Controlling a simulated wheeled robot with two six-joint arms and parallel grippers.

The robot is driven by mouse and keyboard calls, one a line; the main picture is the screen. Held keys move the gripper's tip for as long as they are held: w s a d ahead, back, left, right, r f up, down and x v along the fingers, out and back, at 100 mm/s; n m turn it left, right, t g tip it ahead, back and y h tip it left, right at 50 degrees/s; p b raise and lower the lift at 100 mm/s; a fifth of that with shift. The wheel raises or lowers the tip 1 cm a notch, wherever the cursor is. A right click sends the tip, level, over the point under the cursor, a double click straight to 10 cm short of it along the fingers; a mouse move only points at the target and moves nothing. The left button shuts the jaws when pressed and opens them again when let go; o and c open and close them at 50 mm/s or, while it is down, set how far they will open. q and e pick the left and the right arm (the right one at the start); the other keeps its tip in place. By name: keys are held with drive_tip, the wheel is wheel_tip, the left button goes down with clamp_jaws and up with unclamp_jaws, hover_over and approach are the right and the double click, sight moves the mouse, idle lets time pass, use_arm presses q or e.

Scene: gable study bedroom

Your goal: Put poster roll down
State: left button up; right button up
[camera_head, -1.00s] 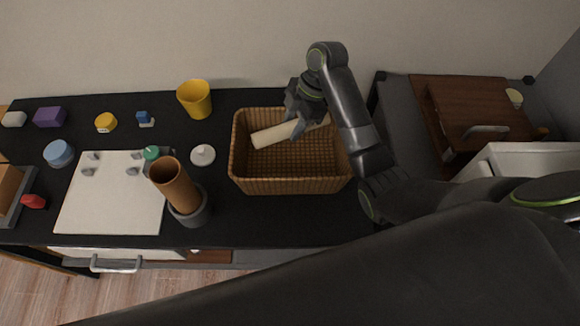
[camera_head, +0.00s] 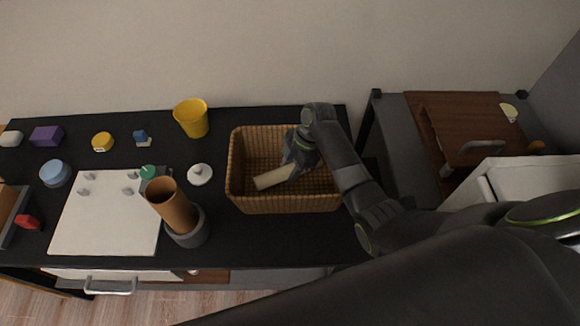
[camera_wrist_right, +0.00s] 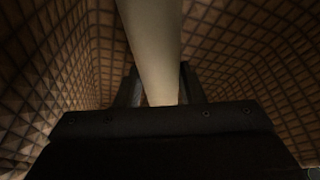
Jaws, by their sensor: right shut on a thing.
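The poster roll (camera_head: 272,179) is a pale cream tube inside the wicker basket (camera_head: 290,205) on the black desktop. My right gripper (camera_head: 292,165) reaches down into the basket and is shut on the roll. In the right wrist view the roll (camera_wrist_right: 155,45) runs up from between the fingers (camera_wrist_right: 160,92), with the woven basket walls (camera_wrist_right: 50,65) on both sides. The roll's other end is hidden by the gripper. I cannot tell whether the roll touches the basket floor. My left gripper is not in view.
A yellow cup (camera_head: 191,120) stands behind and left of the basket. A white lidded pot (camera_head: 199,174) and a brown tube in a grey holder (camera_head: 187,232) stand to its left. A white board (camera_head: 105,225) lies farther left. A wooden cabinet (camera_head: 470,125) is at right.

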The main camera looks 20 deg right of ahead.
drive_tip(key=shift+f, duration=0.1)
drive_tip(key=o, duration=1)
drive_tip(key=shift+o, duration=0.2)
drive_tip(key=b+v, duration=0.1)
drive_tip(key=v, duration=0.6)
drive_tip(key=shift+d+r, duration=0.1)
drive_tip(key=shift+r, duration=0.3)
